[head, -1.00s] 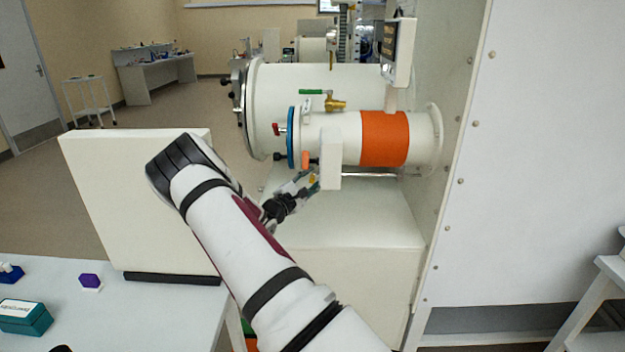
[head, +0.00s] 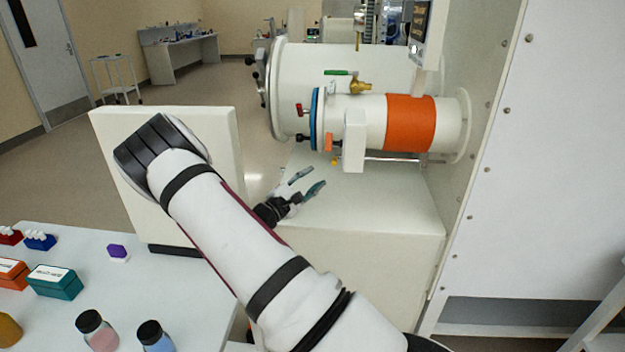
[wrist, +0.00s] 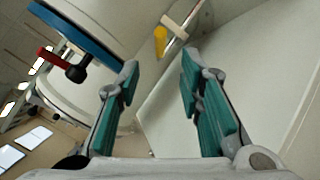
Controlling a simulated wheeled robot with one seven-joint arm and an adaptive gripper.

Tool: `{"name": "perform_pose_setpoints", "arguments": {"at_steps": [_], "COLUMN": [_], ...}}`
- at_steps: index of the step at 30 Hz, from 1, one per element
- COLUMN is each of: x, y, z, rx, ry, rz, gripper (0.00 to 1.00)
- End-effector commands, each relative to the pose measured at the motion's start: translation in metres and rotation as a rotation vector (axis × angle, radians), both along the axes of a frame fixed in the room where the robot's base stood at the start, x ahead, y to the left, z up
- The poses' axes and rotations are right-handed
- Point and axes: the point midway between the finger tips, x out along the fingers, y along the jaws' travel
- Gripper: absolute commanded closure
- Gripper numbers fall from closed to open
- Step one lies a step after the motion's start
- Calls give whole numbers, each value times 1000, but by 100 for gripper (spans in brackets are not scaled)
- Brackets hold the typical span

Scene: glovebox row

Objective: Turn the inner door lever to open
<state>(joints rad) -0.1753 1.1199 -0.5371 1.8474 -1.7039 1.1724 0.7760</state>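The small white airlock tube (head: 365,115) has a blue ring door (head: 316,118) at its left end, with a red handle (head: 302,109) and a black knob (head: 303,138). An orange lever-like piece (head: 329,142) hangs beside the white box (head: 354,140), with a small yellow tip (head: 334,162) below. A yellow piece also shows by a metal rod in the wrist view (wrist: 160,40). I cannot tell which part is the inner door lever. My gripper (head: 312,180) is open and empty, below and left of the tube, apart from it. Its teal fingers (wrist: 160,72) are spread in the wrist view.
A green-handled brass valve (head: 358,86) sits above the tube, in front of the large white chamber (head: 340,60). A white cabinet top (head: 385,195) lies below. A table with bottles and boxes (head: 56,281) is at lower left.

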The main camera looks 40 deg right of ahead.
Motion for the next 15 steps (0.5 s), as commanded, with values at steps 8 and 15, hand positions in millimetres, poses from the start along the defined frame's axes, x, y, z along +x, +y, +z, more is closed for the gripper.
{"name": "perform_pose_setpoints", "arguments": {"at_steps": [8, 15], "x": [1, -3], "y": [-1, 3], "z": [1, 5], "rx": [10, 50], "ry": [2, 17], "rz": [1, 28], "gripper": [66, 66]}}
